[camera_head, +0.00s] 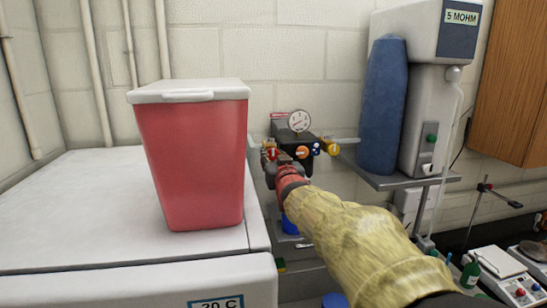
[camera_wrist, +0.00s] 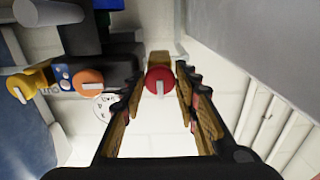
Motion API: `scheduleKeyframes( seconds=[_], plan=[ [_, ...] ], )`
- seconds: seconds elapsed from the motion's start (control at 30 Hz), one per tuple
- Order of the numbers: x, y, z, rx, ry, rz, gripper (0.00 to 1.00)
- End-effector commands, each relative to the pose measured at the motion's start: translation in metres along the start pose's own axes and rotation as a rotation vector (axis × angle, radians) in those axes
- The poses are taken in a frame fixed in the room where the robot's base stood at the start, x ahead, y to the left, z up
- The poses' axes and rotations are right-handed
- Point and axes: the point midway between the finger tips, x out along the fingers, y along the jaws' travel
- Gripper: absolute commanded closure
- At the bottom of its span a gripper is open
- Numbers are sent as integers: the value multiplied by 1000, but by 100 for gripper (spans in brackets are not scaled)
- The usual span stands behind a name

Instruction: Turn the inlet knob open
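A dark manifold block (camera_head: 287,134) on the wall carries a round gauge (camera_head: 299,121) and red, orange and yellow knobs. The red knob (camera_wrist: 160,80) has a white pointer bar, upright in the wrist view. The orange knob (camera_wrist: 88,82) and yellow knob (camera_wrist: 27,84) are to its left there, in reverse order from the head view. I cannot read which knob is labelled inlet. My gripper (camera_wrist: 160,95) is open, its two fingers on either side of the red knob, with gaps visible. In the head view my gripper (camera_head: 276,165) partly hides the block's left end.
A red bin with a white lid (camera_head: 190,160) stands on a white cabinet (camera_head: 80,215) left of my arm. A blue cylinder (camera_head: 384,105) and a white dispenser (camera_head: 425,120) stand on a shelf to the right. A wooden cupboard (camera_head: 515,80) hangs at far right.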

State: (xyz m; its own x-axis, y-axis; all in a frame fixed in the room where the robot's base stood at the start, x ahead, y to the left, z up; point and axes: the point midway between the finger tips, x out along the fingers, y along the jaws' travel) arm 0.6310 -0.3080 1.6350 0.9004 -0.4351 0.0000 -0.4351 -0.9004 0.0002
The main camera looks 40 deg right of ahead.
Motion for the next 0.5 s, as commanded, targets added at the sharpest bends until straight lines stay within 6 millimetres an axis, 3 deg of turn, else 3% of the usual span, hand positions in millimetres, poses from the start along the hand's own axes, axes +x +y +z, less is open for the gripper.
scheduleKeyframes(
  seconds=[0.4, 0.5],
  plan=[
    [0, 0, 0, 0, 0, 0, 95],
    [0, 0, 0, -1, 0, 0, 96]
  ],
)
